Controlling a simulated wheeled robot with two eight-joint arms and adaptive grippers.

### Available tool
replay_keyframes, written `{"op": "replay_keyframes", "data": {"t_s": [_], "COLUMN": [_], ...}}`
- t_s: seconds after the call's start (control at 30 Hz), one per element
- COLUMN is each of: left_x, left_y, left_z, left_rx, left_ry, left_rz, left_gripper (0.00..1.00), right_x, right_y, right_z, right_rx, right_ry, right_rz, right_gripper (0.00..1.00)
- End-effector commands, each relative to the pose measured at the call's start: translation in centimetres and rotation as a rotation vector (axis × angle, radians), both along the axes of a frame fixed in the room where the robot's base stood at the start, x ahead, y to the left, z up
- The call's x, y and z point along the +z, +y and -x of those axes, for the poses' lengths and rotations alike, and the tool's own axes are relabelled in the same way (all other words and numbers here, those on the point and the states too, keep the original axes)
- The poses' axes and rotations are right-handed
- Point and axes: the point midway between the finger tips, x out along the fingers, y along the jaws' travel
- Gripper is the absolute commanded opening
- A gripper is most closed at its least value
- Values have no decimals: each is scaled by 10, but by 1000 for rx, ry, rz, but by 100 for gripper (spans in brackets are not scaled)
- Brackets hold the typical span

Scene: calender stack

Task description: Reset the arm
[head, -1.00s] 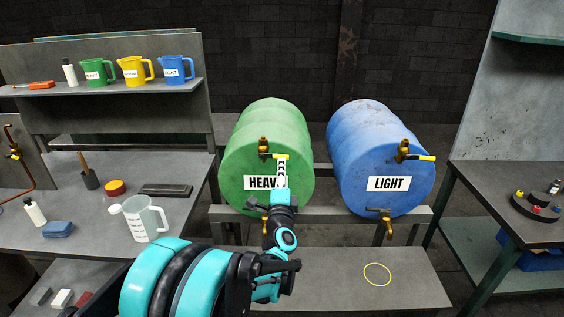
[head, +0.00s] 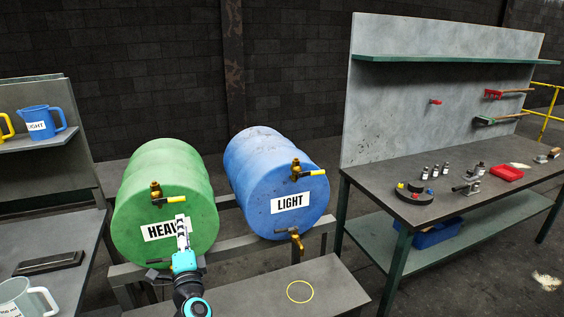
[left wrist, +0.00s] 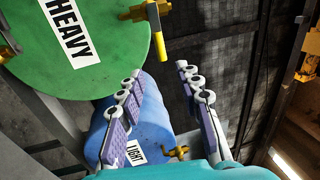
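My left gripper (head: 182,234) is in front of the green barrel (head: 155,185) labelled HEAVY, over the right end of its label. In the left wrist view the same gripper (left wrist: 158,82) has its two fingers apart with nothing between them. The green barrel's face (left wrist: 75,75) and a brass valve with a yellow-tipped handle (left wrist: 159,46) lie beyond the fingers there. The upper valve (head: 157,192) on the green barrel shows just above the gripper in the head view. My right gripper is not in view.
A blue barrel (head: 255,170) labelled LIGHT lies right of the green one. A yellow ring mark (head: 300,291) is on the low bench (head: 240,300). A workbench (head: 455,192) with tools stands right. A clear jug (head: 22,297) and a blue jug (head: 40,122) are left.

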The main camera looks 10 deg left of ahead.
Motion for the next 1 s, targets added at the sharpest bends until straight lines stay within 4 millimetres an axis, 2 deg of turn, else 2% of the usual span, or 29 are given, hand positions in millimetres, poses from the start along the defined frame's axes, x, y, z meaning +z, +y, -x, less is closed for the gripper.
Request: {"op": "replay_keyframes", "data": {"t_s": [0.07,0.17,0.33,0.47,0.6,0.7,0.8,0.9,1.0], "left_x": [3,6,-5,-30,-67,-94,-117,-132,-141], "left_y": [-13,-46,-123,-171,-204,-214,-214,-210,-205], "left_z": [-3,-6,3,30,77,118,157,187,206], "left_rx": [-52,-182,-428,-501,-429,-287,-111,48,155], "left_ry": [-7,-13,67,194,349,435,477,479,467], "left_rz": [38,153,494,798,1123,1327,1480,1580,1633], "left_gripper": [35,35,35,35,35,35,35,35,35], "right_x": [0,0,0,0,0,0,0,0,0], "right_y": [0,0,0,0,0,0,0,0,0], "right_z": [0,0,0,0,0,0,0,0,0], "right_rx": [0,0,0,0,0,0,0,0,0], "right_ry": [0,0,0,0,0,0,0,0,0], "right_rz": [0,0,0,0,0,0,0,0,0], "right_gripper": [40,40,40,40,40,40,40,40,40]}}
